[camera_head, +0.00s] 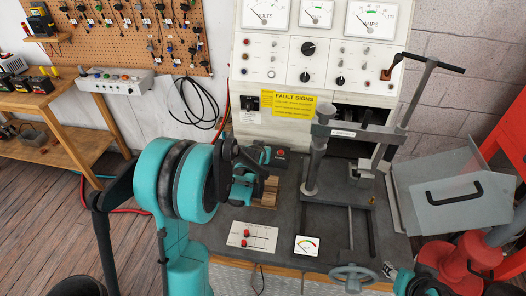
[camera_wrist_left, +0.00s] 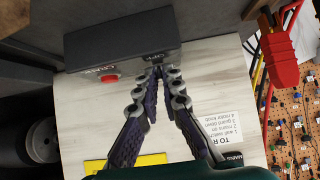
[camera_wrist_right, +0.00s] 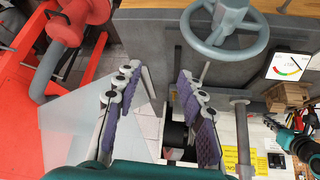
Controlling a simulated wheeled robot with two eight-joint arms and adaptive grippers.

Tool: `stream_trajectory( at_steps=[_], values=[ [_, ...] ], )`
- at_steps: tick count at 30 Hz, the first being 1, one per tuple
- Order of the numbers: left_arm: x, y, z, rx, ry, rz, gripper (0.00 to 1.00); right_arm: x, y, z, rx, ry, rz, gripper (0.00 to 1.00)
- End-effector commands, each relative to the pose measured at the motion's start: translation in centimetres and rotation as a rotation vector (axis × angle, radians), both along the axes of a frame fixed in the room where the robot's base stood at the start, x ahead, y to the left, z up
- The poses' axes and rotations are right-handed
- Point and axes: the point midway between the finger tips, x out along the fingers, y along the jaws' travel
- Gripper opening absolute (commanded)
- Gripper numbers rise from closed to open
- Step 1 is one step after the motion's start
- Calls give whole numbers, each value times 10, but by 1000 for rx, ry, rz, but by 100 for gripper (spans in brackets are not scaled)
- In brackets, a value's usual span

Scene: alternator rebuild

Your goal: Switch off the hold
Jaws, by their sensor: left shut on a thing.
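A dark grey switch box (camera_head: 281,153) with a red button stands at the back of the bench, below the test panel. It also shows in the left wrist view (camera_wrist_left: 125,50), with its red button (camera_wrist_left: 108,78) and small white lettering. My left gripper (camera_wrist_left: 157,72) has its fingertips together at the box's lettered face, to the right of the red button. It is shut on a small part there, which the fingertips hide. In the head view my left arm partly covers this spot. My right gripper (camera_wrist_right: 160,70) is open and empty, away from the box, near the handwheel (camera_wrist_right: 222,28).
The test panel (camera_head: 270,85) with gauges and a yellow fault-signs card stands behind the bench. A press stand (camera_head: 313,165) is right of the box. A slider plate (camera_head: 252,236) and small meter (camera_head: 307,245) lie in front. A clear guard (camera_head: 450,215) is at right.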

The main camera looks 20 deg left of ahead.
Motion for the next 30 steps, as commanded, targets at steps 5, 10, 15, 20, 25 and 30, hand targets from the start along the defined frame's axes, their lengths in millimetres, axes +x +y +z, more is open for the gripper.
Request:
stream_trajectory(
  at_steps=[5, 10, 15, 20, 25, 30],
  values=[
    [0, 0, 0, 0, 0, 0, 0, 0, 0, 0, 0, 0, 0, 40],
    [0, 0, 0, 0, 1, 0, 9, 0, 0, 0, 0, 0, 0, 40],
    [0, 0, 0, 0, 0, 0, 28, 0, 0, 0, 0, 0, 0, 40],
    [0, 0, 0, 0, 0, 0, 28, 0, 0, 0, 0, 0, 0, 40],
    [-6, -2, 5, 0, 0, 0, 28, 0, 0, 0, 0, 0, 0, 40],
    [-28, -7, 21, 0, 0, 0, 28, 0, 0, 0, 0, 0, 0, 40]
  ],
)
